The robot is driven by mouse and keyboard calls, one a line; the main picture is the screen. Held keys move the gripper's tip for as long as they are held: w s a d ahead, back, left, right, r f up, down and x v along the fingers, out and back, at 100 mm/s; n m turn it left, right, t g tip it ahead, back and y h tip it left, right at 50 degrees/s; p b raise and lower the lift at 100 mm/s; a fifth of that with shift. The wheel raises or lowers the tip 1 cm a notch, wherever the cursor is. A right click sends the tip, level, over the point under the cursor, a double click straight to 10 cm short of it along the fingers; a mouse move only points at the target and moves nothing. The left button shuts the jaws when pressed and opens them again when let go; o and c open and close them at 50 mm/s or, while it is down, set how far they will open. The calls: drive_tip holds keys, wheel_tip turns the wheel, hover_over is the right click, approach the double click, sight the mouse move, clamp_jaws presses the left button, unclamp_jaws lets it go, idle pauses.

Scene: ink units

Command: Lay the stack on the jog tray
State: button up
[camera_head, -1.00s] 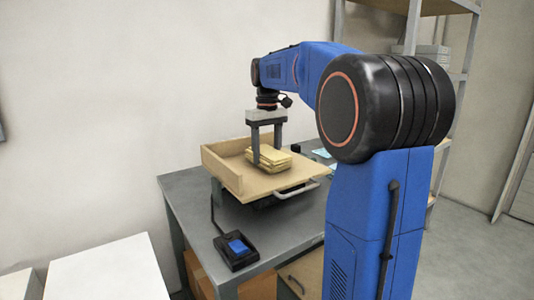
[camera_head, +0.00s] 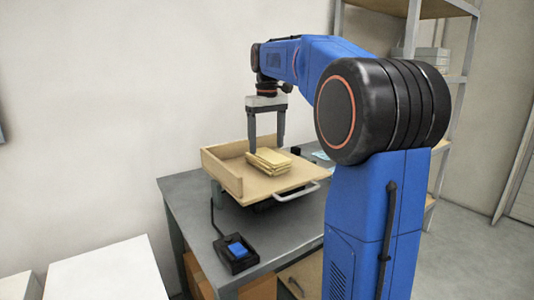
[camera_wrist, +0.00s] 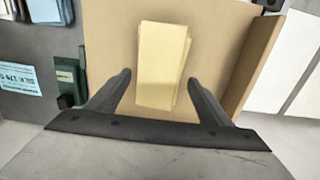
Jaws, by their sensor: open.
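The stack (camera_head: 269,162) is a small pile of pale yellow sheets, its edges slightly uneven. It lies on the wooden jog tray (camera_head: 222,173), which has raised walls at the left and back. In the wrist view the stack (camera_wrist: 163,60) lies on the tray floor (camera_wrist: 115,30), ahead of and between the two fingers. My gripper (camera_head: 266,147) is open and empty, just above and behind the stack in the head view. The fingers (camera_wrist: 160,85) are spread on either side, apart from the stack.
The tray stands on a grey table (camera_head: 185,190). A black pedal-like box with a blue button (camera_head: 236,249) sits at the table's front left. A metal handle (camera_head: 297,192) is on the tray's front right. A shelf (camera_head: 440,60) stands behind my arm.

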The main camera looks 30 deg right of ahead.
sight(267, 155)
wheel_tip(267, 155, up, 7)
idle(0.3)
drive_tip(key=shift+r, duration=0.1)
idle(0.4)
